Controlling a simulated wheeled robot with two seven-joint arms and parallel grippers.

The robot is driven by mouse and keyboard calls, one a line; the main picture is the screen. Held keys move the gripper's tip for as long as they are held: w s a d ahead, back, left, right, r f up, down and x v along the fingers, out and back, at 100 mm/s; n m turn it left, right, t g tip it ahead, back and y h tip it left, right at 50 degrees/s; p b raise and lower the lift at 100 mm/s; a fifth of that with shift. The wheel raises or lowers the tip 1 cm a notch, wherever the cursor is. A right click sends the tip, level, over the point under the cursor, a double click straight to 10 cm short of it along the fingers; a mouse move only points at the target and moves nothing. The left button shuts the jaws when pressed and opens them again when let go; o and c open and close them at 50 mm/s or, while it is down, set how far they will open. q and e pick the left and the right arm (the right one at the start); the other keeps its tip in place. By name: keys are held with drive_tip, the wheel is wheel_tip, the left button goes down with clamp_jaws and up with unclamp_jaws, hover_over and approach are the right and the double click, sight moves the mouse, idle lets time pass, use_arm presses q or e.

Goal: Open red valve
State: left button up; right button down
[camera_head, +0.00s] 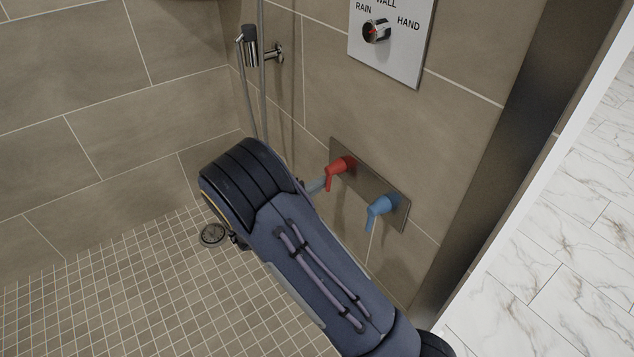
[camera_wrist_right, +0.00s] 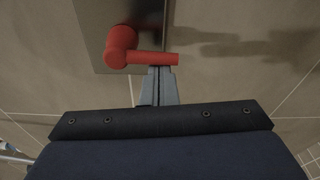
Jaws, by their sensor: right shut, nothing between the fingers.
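The red valve (camera_head: 340,166) sits on a metal plate on the tiled shower wall, and its lever points downward in the head view. In the right wrist view the red valve (camera_wrist_right: 120,46) has its lever reaching to the right. My right gripper (camera_head: 318,185) is beside the lever, on its left in the head view, partly hidden by my arm. In the wrist view the shut, empty fingertips (camera_wrist_right: 161,71) are right at the lever's side near its free end. They look to touch it, but I cannot be sure. My left gripper is not in view.
A blue valve (camera_head: 381,206) is on the same metal plate (camera_head: 368,181), to the right of the red one. A control panel (camera_head: 391,40) is above. A hand-shower holder (camera_head: 251,47) with its hose is at upper left. A drain (camera_head: 213,234) lies in the tiled floor.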

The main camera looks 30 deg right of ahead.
sight(328, 191)
drive_tip(key=s+n+p, duration=0.1)
drive_tip(key=n+p, duration=0.2)
drive_tip(key=p, duration=0.1)
drive_tip(key=s+r+n+g+p, duration=0.1)
drive_tip(key=n+p, duration=0.2)
drive_tip(key=s+n+y+p, duration=0.1)
drive_tip(key=s+n+p, duration=0.1)
drive_tip(key=n+p, duration=0.2)
drive_tip(key=shift+s+d+r+p, duration=0.1)
drive_tip(key=shift+d+r+p, duration=0.1)
drive_tip(key=shift+p, duration=0.1)
drive_tip(key=n+p, duration=0.2)
drive_tip(key=s+r+n+g+p, duration=0.1)
drive_tip(key=n, duration=0.1)
drive_tip(key=shift+s+r+p, duration=0.1)
drive_tip(key=shift+s+p, duration=0.1)
drive_tip(key=shift+p, duration=0.2)
idle(0.5)
